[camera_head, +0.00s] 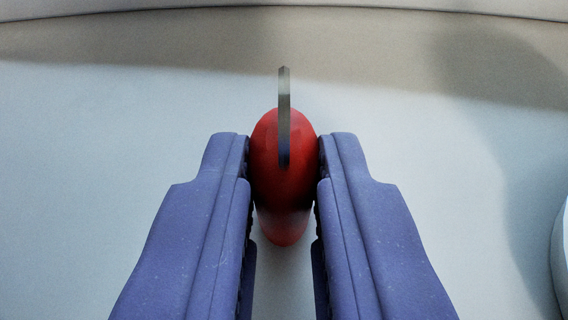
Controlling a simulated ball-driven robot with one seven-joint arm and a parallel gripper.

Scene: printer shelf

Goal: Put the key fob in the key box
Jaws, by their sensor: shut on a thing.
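The key fob (282,190) is a red rounded body with a thin grey metal piece standing up from it, seen edge-on. It is in the middle of the head camera view. My gripper (284,165) has two blue-purple fingers, one on each side of the fob, shut on its red body. The lower part of the fob is partly hidden between the fingers. I cannot tell whether the fob touches the pale surface behind it. No key box can be made out in this view.
A pale, smooth surface (120,130) fills most of the view and looks clear around the fob. A shadowed band runs across its far side, below a curved edge (280,10). A pale rounded object (561,255) is cut off at the right edge.

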